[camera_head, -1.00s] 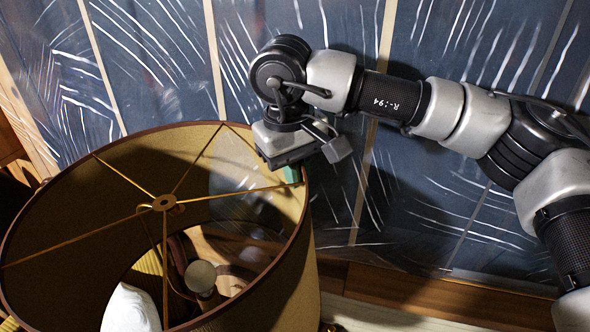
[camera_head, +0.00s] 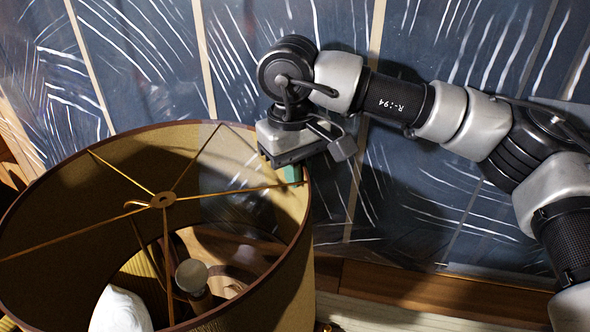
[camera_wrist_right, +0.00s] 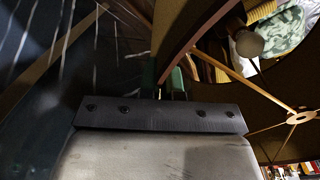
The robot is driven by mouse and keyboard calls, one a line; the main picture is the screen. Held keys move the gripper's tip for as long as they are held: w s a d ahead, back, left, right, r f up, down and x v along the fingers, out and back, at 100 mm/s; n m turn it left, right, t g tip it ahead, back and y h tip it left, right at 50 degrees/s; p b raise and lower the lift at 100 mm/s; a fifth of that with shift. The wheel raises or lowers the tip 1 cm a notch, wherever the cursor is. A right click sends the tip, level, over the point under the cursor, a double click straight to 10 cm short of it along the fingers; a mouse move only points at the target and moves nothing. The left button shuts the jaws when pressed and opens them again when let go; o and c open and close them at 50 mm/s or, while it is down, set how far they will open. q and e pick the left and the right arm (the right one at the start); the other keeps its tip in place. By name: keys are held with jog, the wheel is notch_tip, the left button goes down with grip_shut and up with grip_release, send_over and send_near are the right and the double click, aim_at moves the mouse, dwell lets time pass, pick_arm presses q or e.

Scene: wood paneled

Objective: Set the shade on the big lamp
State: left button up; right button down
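The big tan drum shade (camera_head: 268,270), with a dark rim and thin brass spokes meeting at a ring (camera_head: 163,200), fills the lower left of the head view. The big lamp's bulb (camera_head: 191,276) shows through its open top, below and right of the ring; the lamp's lower part is hidden. My right gripper (camera_head: 293,173) is at the shade's right rim. In the right wrist view its green fingers (camera_wrist_right: 163,80) stand on either side of the rim (camera_wrist_right: 190,45), and the bulb (camera_wrist_right: 249,42) shows inside the shade. My left gripper is not in view.
A white cushion (camera_head: 122,312) shows through the shade's lower opening; the wrist view shows a green and white patterned one (camera_wrist_right: 288,32). A dark blue streaked wall (camera_head: 420,200) with wooden strips stands close behind the arm. A wooden ledge (camera_head: 430,293) runs along its foot.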

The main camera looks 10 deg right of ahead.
jog(key=shift+f+b, duration=0.3)
jog(key=c, duration=0.9)
grip_release()
jog(key=shift+r, duration=0.5)
jog(key=r, duration=0.3)
jog(key=r+b, duration=0.1)
jog(key=r, duration=0.5)
jog(key=shift+s+a+r+b, duration=0.15)
jog(key=shift+a+r+b, duration=0.15)
jog(key=shift+r+b, duration=0.1)
jog(key=shift+r, duration=0.1)
